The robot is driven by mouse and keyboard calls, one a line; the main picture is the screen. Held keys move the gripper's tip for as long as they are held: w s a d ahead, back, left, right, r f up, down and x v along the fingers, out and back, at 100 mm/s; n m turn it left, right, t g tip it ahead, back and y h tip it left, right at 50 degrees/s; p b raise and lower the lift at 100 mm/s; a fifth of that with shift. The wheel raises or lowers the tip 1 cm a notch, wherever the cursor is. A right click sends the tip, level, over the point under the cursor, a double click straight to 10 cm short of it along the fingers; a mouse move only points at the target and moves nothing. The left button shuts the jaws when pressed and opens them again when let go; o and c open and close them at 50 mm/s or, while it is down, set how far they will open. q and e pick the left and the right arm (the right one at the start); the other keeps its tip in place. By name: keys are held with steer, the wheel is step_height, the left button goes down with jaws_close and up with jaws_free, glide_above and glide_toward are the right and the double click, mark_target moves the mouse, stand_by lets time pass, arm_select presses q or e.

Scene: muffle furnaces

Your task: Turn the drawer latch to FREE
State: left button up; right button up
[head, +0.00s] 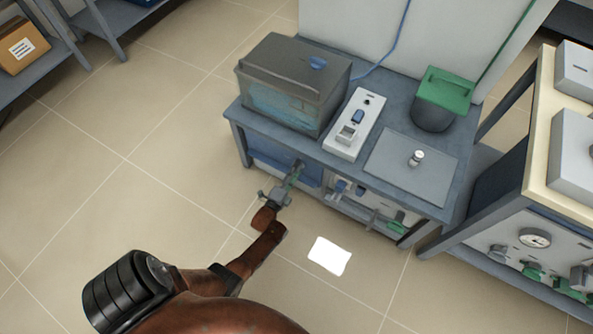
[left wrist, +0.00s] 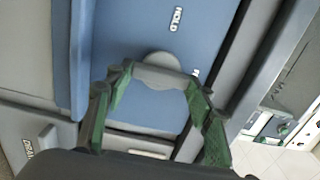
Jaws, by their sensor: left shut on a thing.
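The drawer latch (left wrist: 158,60) is a grey knob with a bar on the blue drawer front (left wrist: 135,30) in the left wrist view. My left gripper (left wrist: 160,82) is shut on the latch, with one green finger at each end of the bar. The HOLD label (left wrist: 176,19) shows above the latch. A second label (left wrist: 195,74) to its right is mostly hidden by a finger. In the head view my left gripper (head: 293,174) reaches the blue drawer front (head: 262,168) under the bench, and the latch is too small to make out. My right gripper is not in view.
A grey box with a dark lid (head: 292,85), a white device (head: 353,125) and a green-lidded dark pot (head: 437,105) stand on the bench (head: 395,115). Pipes and valves (head: 375,218) sit below. Another unit with a gauge (head: 534,238) is at right. Floor at left is clear.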

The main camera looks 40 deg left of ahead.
arm_select(q)
steer(key=shift+d, duration=0.15)
stand_by(0.3)
steer(key=o, duration=0.9)
steer(key=shift+o, duration=1.3)
steer(key=v, duration=1.2)
steer(key=shift+f, duration=0.1)
